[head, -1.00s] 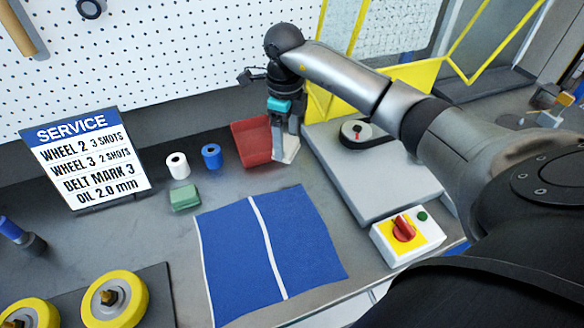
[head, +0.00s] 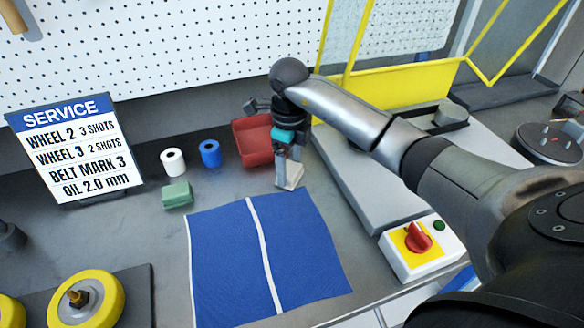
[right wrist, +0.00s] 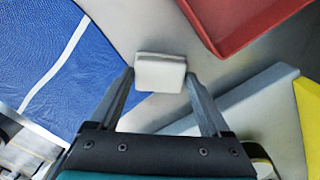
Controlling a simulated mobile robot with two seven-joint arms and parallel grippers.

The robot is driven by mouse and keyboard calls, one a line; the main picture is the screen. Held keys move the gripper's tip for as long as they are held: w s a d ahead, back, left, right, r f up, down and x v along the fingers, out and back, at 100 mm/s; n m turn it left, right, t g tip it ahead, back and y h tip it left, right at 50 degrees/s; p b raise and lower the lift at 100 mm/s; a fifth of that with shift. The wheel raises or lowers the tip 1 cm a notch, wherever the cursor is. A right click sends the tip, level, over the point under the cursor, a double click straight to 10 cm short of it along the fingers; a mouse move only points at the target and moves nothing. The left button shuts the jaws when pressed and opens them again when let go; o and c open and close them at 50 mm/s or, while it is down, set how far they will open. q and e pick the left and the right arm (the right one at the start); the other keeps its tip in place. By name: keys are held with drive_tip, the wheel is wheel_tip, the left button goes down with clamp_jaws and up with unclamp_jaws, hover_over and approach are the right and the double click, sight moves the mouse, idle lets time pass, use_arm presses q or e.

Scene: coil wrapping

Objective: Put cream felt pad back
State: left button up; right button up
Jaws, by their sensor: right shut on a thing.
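The cream felt pad (right wrist: 160,73) is a small pale block between the fingertips of my right gripper (right wrist: 160,78) in the right wrist view. My right gripper is shut on it. In the head view, my right gripper (head: 289,178) points down just right of and in front of the red tray, near the blue mat's far right corner. The pad (head: 290,178) shows there as a pale patch at the fingertips. I cannot tell whether it touches the bench. My left gripper is not in view.
The red tray (head: 240,143) looks empty. A white roll (head: 173,161), a blue roll (head: 210,153) and a green block (head: 177,194) stand left of it. The blue mat (head: 225,250) lies in front. A grey plate and a switch box (head: 407,263) are at right.

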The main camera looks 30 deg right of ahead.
sight(289, 170)
drive_tip(key=shift+r, duration=0.1)
drive_tip(key=o, duration=1.1)
drive_tip(key=shift+f, duration=0.2)
drive_tip(key=shift+o, duration=0.2)
drive_tip(key=shift+r, duration=0.3)
wheel_tip(289, 170, up, 12)
drive_tip(key=p, duration=0.1)
drive_tip(key=shift+f, duration=0.1)
